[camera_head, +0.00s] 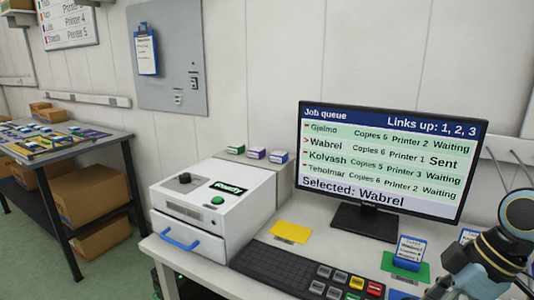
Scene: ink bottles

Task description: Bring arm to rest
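Part of my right arm (500,245) shows at the lower right corner, with a rounded dark joint and blue-grey links. It is in front of the right end of the desk and overlaps the view of the cards there. Its gripper is not in view, so I cannot see its fingers. My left arm and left gripper are not in view.
A desk (325,252) holds a white printer (212,205) with a blue handle, a monitor (385,160) reading "Selected: Wabrel", a keyboard (300,272), a yellow card (290,232) and a blue card holder (408,255) on a green mat. Several small boxes (257,153) stand behind the printer.

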